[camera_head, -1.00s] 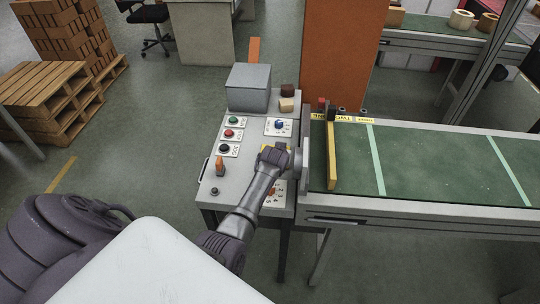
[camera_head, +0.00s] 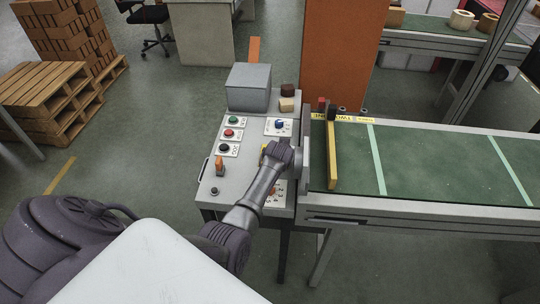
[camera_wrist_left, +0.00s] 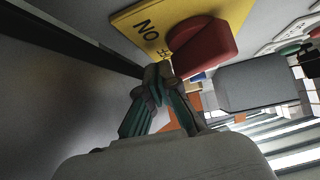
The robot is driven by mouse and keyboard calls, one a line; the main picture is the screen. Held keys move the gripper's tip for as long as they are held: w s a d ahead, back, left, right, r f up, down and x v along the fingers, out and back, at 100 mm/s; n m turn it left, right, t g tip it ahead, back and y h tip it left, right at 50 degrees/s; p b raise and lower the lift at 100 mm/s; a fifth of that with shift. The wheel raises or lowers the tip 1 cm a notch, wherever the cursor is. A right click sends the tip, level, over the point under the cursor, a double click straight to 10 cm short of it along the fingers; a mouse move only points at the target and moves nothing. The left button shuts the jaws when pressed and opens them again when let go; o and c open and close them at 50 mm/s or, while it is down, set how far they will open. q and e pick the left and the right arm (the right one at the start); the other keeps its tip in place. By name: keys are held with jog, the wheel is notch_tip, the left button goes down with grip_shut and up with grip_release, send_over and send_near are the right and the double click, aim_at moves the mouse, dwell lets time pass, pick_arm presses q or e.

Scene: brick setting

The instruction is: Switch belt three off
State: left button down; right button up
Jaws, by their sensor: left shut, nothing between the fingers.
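The grey control console (camera_head: 205,190) stands left of a green conveyor belt (camera_head: 430,165). A yellow plate (camera_head: 264,149) on the console is mostly hidden by my left gripper (camera_head: 278,152) in the head view. In the left wrist view the yellow plate (camera_wrist_left: 140,28) bears dark lettering and a red switch knob (camera_wrist_left: 203,46). My left gripper (camera_wrist_left: 158,76) is shut and empty, with its fingertips close beside the knob; I cannot tell whether they touch. The right gripper is not in view.
The console also carries green (camera_head: 233,120), red (camera_head: 229,133) and black (camera_head: 224,148) buttons, a blue knob (camera_head: 279,124), an orange lever (camera_head: 219,165) and a grey box (camera_head: 248,87). The belt's side frame (camera_head: 305,165) stands close right of my gripper.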

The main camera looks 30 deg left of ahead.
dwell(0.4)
pick_arm(q)
jog(key=v, duration=1.2)
dwell(0.3)
